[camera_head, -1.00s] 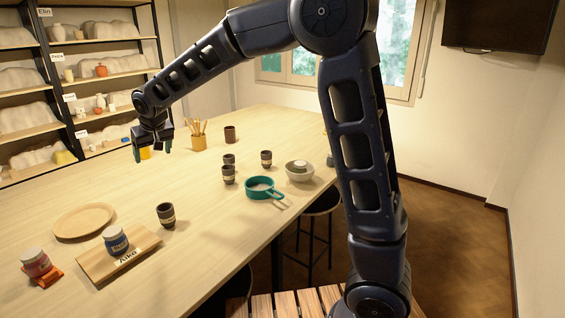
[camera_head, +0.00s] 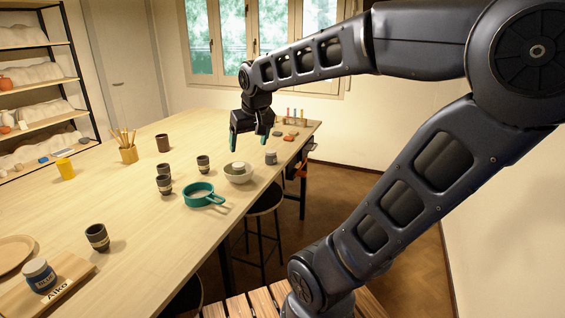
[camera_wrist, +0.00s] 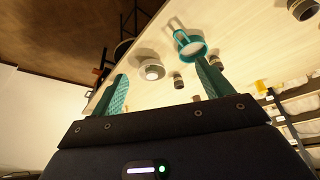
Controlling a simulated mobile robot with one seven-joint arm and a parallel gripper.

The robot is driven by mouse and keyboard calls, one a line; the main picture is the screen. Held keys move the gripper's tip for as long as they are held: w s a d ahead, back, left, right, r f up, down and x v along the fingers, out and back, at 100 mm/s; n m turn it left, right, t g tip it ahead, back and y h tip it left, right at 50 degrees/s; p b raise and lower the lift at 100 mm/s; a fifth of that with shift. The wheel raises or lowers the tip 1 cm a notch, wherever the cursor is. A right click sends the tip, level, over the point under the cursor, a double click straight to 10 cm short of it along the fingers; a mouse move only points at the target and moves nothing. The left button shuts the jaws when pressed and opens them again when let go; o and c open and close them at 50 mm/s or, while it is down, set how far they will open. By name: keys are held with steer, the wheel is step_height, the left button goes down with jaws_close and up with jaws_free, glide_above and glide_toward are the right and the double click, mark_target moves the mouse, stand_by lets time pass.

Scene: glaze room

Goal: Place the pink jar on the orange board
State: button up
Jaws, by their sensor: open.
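I cannot pick out the pink jar or the orange board in the views of now. A second ago, a reddish jar with a light lid stood at or on a small orange piece at the table's near left corner. That spot is now outside the head view. My gripper (camera_head: 249,144) is open, pointing down above the table's far right part, close to a pale bowl (camera_head: 238,176). Nothing is between its teal fingers, which also show in the wrist view (camera_wrist: 160,70).
A blue jar (camera_head: 39,275) stands on a wooden board labelled Aiko (camera_head: 75,268). Several dark cups, a teal sieve (camera_head: 204,198), a grey jar (camera_head: 270,157) and a brush pot (camera_head: 128,154) stand on the table. Stools stand at its right side.

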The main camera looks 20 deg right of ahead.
steer(key=s+d+f+m, duration=0.1)
steer(key=s+d+f, duration=0.2)
steer(key=s+d, duration=0.3)
steer(key=s, duration=0.3)
steer(key=shift+s+d+f+m+h, duration=0.25)
steer(key=shift+f+m+h, duration=0.05)
steer(key=shift+f, duration=0.1)
